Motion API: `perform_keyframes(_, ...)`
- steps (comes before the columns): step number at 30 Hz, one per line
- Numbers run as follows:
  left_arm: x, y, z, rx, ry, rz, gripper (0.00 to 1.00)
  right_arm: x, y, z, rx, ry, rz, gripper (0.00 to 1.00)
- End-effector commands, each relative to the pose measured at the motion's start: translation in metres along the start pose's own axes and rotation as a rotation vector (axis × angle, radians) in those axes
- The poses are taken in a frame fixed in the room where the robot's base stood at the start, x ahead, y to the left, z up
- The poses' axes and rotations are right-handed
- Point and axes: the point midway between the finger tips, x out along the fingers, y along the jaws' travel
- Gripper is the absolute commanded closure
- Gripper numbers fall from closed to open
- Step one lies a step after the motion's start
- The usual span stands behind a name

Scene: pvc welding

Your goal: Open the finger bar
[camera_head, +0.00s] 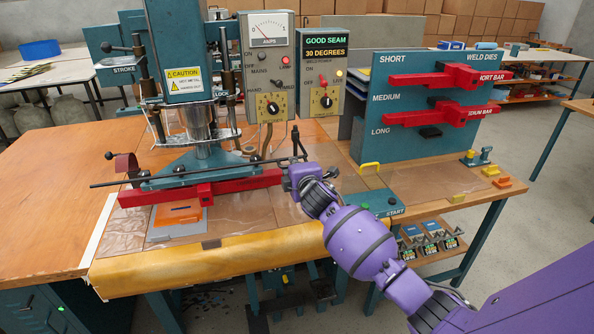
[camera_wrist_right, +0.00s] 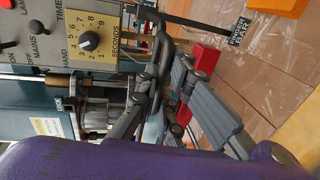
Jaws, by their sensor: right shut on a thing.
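The finger bar (camera_head: 115,183) is a long thin dark rod across the front of the press, just above the red weld bar (camera_head: 150,194). In the right wrist view its label plate (camera_wrist_right: 239,31) reads FINGER BAR, beside a dark bar (camera_wrist_right: 190,20). My right gripper (camera_head: 296,160) is at the bar's right end, shut on a dark part there, seemingly the bar's end or handle. In the right wrist view the fingers (camera_wrist_right: 163,68) close around this dark part; the exact contact is partly hidden. My left gripper is not in view.
The teal press (camera_head: 180,50) stands behind the bar, with two grey control boxes (camera_head: 268,70) to its right. A teal die rack (camera_head: 420,100) and a START box (camera_head: 372,203) are on the right.

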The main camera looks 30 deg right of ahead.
Motion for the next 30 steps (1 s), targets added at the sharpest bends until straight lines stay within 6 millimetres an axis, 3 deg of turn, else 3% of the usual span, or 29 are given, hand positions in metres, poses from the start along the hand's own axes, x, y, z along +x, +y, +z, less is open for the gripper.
perform_keyframes(10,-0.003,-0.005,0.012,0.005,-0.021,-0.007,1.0,0.0,0.001,0.001,-0.002,-0.002,0.0,1.0)
perform_keyframes(11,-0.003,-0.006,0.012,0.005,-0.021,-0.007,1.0,0.0,0.001,0.001,-0.002,-0.002,0.0,0.9)
perform_keyframes(15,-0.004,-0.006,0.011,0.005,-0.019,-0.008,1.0,0.0,0.001,0.001,-0.001,-0.002,0.0,0.73)
perform_keyframes(25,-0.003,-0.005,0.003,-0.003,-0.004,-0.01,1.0,-0.001,0.0,0.001,-0.001,-0.001,0.0,0.73)
perform_keyframes(30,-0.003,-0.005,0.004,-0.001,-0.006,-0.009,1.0,-0.018,-0.001,0.001,-0.002,0.0,0.0,0.73)
